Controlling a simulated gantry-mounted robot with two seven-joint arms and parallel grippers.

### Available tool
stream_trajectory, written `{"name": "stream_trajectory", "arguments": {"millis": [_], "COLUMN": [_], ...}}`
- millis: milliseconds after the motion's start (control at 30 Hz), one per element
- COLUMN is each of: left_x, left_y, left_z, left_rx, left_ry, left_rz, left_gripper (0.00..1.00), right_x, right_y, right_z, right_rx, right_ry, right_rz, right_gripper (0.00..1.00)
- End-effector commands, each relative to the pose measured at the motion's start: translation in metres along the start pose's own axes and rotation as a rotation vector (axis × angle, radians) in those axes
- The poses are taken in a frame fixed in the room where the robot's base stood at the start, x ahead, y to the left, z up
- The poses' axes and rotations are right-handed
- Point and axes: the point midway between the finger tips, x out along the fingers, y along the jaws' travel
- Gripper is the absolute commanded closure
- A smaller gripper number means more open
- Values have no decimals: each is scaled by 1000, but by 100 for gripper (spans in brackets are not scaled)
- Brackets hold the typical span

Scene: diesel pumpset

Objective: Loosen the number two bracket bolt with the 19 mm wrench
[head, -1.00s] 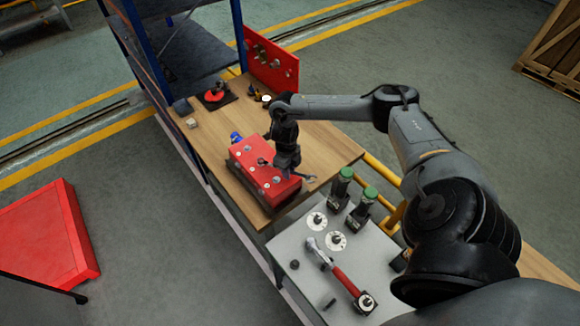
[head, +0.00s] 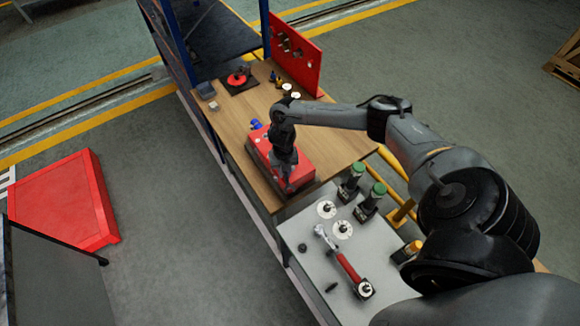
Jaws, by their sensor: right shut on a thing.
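My right gripper (head: 286,172) points down over the red block (head: 303,170) on the wooden bench. It is shut on a thin grey tool, seemingly the wrench (head: 289,186), of which only a small end shows at the block's near side. The gripper and wrist cover most of the block's top, so the number two bracket bolt cannot be made out. I cannot tell whether the wrench touches a bolt. My left gripper is not in view.
The grey table (head: 310,257) in front holds a red-handled tool (head: 346,265), white discs (head: 342,229) and green-topped canisters (head: 377,190). A red panel (head: 295,55) stands at the bench's back. Bench right of the block is clear.

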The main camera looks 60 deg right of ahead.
Motion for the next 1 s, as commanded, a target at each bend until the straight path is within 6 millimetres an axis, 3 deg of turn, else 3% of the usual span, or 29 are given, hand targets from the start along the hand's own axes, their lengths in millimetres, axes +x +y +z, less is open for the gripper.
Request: {"name": "stream_trajectory", "arguments": {"millis": [1000], "left_x": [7], "left_y": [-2], "left_z": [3], "left_rx": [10], "left_ry": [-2], "left_rz": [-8], "left_gripper": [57], "right_x": [10], "right_y": [3], "right_z": [0], "right_rx": [20], "right_ry": [0], "right_rz": [2], "right_gripper": [100]}}
